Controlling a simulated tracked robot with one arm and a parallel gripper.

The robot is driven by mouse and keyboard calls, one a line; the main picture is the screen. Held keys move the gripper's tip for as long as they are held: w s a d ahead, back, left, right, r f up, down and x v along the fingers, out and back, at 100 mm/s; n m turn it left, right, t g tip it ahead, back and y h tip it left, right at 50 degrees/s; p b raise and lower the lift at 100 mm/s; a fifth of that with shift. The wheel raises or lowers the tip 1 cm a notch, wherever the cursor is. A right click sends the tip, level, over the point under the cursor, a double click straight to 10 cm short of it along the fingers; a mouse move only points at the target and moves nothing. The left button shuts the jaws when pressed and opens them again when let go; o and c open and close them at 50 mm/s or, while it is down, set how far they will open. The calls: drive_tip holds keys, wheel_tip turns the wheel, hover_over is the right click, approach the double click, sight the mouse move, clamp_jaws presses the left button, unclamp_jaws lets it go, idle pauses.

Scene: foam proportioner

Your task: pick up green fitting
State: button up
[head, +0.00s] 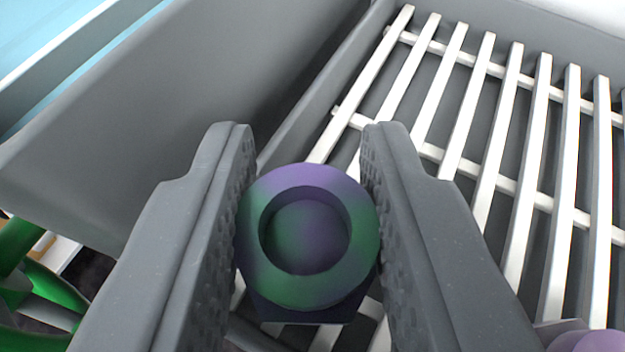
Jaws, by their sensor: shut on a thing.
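A round fitting (265,281), green shaded with purple, has a wide ring rim around a recessed round middle. A dark flat-sided part shows beneath the ring. My gripper (306,215) is shut on this fitting, with one textured finger against its left side and the other against its right side. The fitting is seen from its ring end, in the middle of the head view. White slats show behind and below it; I cannot tell how far it is above them.
A rack of white slats (531,170) lies in a grey bin at the right. A grey wall (200,75) rises at the left. A purple rounded thing (590,341) is partly in view at the bottom right. Green parts (45,290) show at the lower left.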

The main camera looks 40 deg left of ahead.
drive_tip(key=shift+r, duration=0.8)
drive_tip(key=s+d+b, duration=0.2)
drive_tip(key=s+d, duration=0.2)
drive_tip(key=s, duration=0.9)
drive_tip(key=shift+d+r, duration=0.2)
drive_tip(key=shift+r, duration=0.2)
